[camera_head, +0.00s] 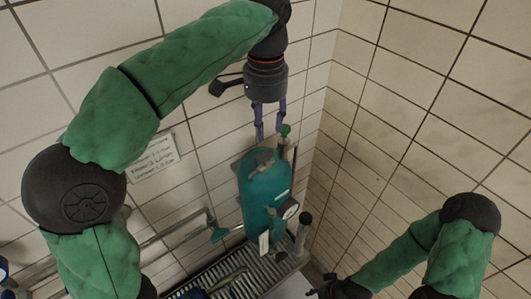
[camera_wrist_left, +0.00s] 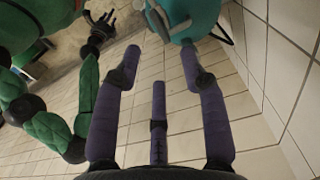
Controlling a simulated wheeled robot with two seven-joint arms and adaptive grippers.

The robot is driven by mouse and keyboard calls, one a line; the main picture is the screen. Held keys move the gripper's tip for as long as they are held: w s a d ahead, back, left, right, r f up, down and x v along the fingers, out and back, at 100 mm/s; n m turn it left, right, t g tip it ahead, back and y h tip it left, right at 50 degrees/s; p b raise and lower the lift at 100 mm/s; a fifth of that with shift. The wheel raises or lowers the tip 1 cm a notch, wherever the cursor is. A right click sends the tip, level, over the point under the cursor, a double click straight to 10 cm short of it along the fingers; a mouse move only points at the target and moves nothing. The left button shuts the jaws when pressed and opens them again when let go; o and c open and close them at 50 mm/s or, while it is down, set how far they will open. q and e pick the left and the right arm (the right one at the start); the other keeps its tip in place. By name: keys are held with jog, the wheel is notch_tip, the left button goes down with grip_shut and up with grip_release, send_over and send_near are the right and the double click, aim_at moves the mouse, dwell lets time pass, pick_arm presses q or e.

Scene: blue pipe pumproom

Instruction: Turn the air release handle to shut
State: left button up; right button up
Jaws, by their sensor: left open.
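A teal tank (camera_head: 265,190) stands upright in the corner, with grey pipework on its top. A small green handle (camera_head: 285,130) sits on a thin fitting above the tank, and I take it to be the air release handle. My left gripper (camera_head: 270,132) points down over the tank with its purple fingers apart, and one fingertip is close to the green handle. I cannot tell if they touch. In the left wrist view the open fingers (camera_wrist_left: 165,70) reach toward the tank (camera_wrist_left: 195,15); I cannot make out the handle there. My right gripper (camera_head: 328,288) is low and small, away from the tank.
A gauge (camera_head: 290,209) sits on the tank's front. A black-topped post (camera_head: 305,218) stands beside it. A pipe (camera_head: 180,230) runs along the left wall to the tank, above a grating (camera_head: 220,272). A sign (camera_head: 155,158) hangs on the tiled wall. Tiled walls close in behind and right.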

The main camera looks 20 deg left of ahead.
aim_at(265, 155)
pick_arm(q)
notch_tip(265, 155, down, 8)
jog(key=shift+s+f, duration=0.1)
jog(key=shift+f, duration=0.05)
jog(key=shift+s+f, duration=0.15)
jog(key=shift+f, duration=0.55)
grip_shut()
